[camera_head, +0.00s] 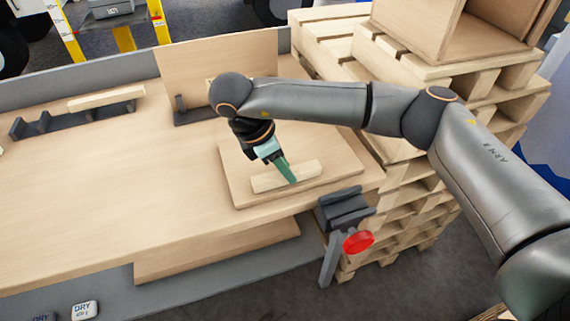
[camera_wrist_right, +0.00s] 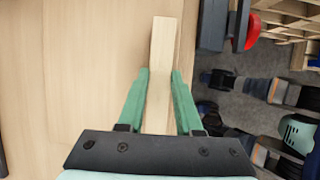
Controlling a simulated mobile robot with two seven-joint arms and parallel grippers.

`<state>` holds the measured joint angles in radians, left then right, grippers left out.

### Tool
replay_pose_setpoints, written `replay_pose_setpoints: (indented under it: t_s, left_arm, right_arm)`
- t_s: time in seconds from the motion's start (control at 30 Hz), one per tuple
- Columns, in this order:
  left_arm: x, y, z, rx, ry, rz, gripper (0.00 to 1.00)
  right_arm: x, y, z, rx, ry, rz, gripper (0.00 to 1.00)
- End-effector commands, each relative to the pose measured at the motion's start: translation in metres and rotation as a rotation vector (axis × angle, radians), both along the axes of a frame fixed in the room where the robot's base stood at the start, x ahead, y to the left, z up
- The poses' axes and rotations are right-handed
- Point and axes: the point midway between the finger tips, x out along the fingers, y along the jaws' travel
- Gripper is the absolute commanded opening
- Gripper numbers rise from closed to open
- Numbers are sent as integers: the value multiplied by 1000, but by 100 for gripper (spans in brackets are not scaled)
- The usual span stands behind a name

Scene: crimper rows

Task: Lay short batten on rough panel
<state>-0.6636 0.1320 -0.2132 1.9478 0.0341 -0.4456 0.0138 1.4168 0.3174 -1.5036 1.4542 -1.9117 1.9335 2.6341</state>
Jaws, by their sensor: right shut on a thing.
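The short batten (camera_head: 268,181), a pale wooden bar, is over the front part of a flat wooden panel (camera_head: 335,163) on the workbench. It looks level and low, but I cannot tell whether it touches the panel. My right gripper (camera_head: 291,180), with green fingers, is shut on the batten near its middle, pointing down. In the right wrist view the batten (camera_wrist_right: 163,48) runs lengthwise between the two green fingers of the gripper (camera_wrist_right: 160,72), its far end sticking out beyond them. My left gripper is out of view.
The workbench (camera_head: 100,190) is bare left of the panel. Another batten (camera_head: 105,98) lies on a dark rack (camera_head: 60,123) at the back left. An upright panel (camera_head: 220,60) stands behind. A vise (camera_head: 345,208) with a red handle (camera_head: 358,242) sits at the front right edge; stacked pallets (camera_head: 465,90) stand right.

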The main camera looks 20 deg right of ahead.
Motion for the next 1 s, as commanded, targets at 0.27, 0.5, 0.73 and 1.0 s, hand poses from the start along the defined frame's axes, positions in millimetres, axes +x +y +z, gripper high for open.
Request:
replay_pose_setpoints:
  t_s: [0.27, 0.5, 0.73, 1.0]
  left_arm:
    - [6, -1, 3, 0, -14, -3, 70]
    - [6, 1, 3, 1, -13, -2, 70]
    - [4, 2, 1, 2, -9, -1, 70]
    - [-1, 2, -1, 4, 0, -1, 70]
  right_arm:
    - [0, 0, -1, 0, 0, 0, 0]
    - [0, 0, -1, 0, 0, 0, 36]
    - [0, 0, -1, 0, 0, 0, 62]
    - [0, 0, -1, 0, 0, 0, 69]
